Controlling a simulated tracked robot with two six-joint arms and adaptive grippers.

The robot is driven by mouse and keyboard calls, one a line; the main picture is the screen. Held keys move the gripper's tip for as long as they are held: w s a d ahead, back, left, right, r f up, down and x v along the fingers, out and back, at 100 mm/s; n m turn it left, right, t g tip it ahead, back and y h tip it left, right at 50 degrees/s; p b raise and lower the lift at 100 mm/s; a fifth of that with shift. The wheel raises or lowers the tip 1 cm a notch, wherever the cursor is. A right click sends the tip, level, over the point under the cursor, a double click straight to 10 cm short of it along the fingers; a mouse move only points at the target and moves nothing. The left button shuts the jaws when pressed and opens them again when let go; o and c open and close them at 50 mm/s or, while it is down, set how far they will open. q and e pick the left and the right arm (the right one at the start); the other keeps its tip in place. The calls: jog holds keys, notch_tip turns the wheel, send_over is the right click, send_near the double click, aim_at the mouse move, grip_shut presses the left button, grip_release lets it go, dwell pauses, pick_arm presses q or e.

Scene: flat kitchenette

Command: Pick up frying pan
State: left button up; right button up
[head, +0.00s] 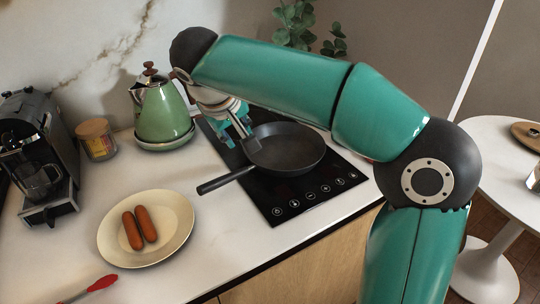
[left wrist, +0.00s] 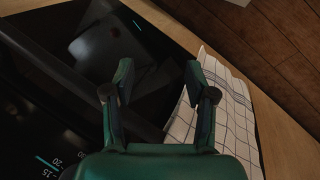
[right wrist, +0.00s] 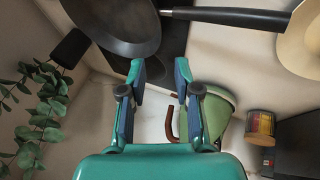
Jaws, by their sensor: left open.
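The dark frying pan (head: 290,152) sits on the black cooktop (head: 290,205) in the head view. Its handle (head: 225,181) points left and toward the front, over the white counter. My right gripper (head: 240,136) is at the pan's left rim, near the kettle; I cannot tell whether it touches the rim. In the right wrist view, the pan (right wrist: 122,22) and its handle (right wrist: 230,17) lie beyond the fingertips, and the right gripper (right wrist: 159,75) is open with nothing between its fingers. My left gripper (left wrist: 158,72) is open and empty; the head view does not show it.
A green kettle (head: 162,112) stands left of the cooktop. A plate (head: 170,250) with two sausages is at the front left, by a coffee machine (head: 35,150). A checked towel (left wrist: 222,110) and a dark glossy surface (left wrist: 70,70) lie beyond my left gripper.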

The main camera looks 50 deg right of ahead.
aim_at(251, 158)
jog(key=x, duration=1.4)
jog(key=shift+s+d+f+b, duration=0.15)
jog(key=shift+d+f+b, duration=0.1)
jog(key=shift+b, duration=0.1)
grip_shut()
jog(key=shift+r, duration=0.1)
